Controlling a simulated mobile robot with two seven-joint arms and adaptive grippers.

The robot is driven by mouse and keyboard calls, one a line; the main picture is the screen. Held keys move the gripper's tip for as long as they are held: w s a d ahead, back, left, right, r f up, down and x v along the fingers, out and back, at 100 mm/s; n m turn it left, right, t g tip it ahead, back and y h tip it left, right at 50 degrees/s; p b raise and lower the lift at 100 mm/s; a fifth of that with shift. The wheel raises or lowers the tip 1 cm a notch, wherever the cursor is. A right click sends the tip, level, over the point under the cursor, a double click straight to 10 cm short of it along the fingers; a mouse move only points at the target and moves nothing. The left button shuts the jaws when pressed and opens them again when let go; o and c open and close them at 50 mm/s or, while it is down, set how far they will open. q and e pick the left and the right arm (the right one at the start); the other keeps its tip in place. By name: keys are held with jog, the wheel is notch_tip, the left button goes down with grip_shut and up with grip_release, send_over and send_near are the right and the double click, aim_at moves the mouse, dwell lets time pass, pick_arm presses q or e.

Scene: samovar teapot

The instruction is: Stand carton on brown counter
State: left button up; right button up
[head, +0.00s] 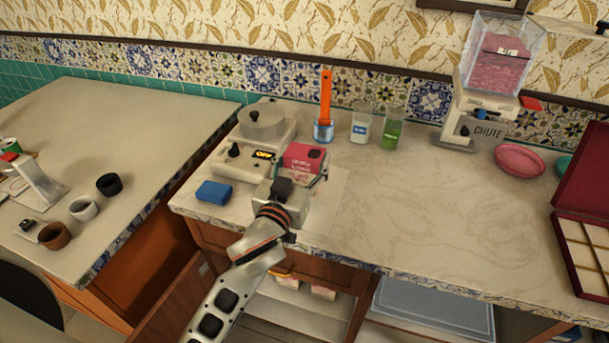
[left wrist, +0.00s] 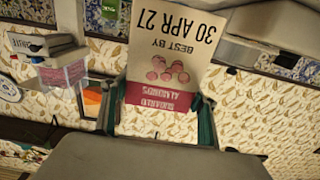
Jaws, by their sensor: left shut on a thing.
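A pink-red carton (head: 304,157) is held over the left end of the main counter. In the left wrist view the carton (left wrist: 168,75) shows a cream panel with a printed date and a red band reading sugared almonds, upside down. My left gripper (head: 303,177) is shut on it, a finger on either side. The main counter (head: 420,215) has a pale stone-like top over brown wooden cabinets. Another counter (head: 120,125) with a similar top stands at left. I cannot tell the gap under the carton. My right gripper is not in view.
A white appliance (head: 238,165) with a round metal top stands left of the carton, a blue block (head: 213,192) in front. A glass with an orange utensil (head: 325,105), two other glasses and a chute dispenser (head: 475,120) stand behind. A red case (head: 585,225) is at right. The middle is clear.

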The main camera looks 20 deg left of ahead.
aim_at(301, 181)
pick_arm(q)
notch_tip(301, 181, down, 4)
jog(key=shift+f+b, duration=0.1)
jog(key=shift+b, duration=0.5)
jog(key=o, duration=1.3)
jog(key=shift+f, duration=0.1)
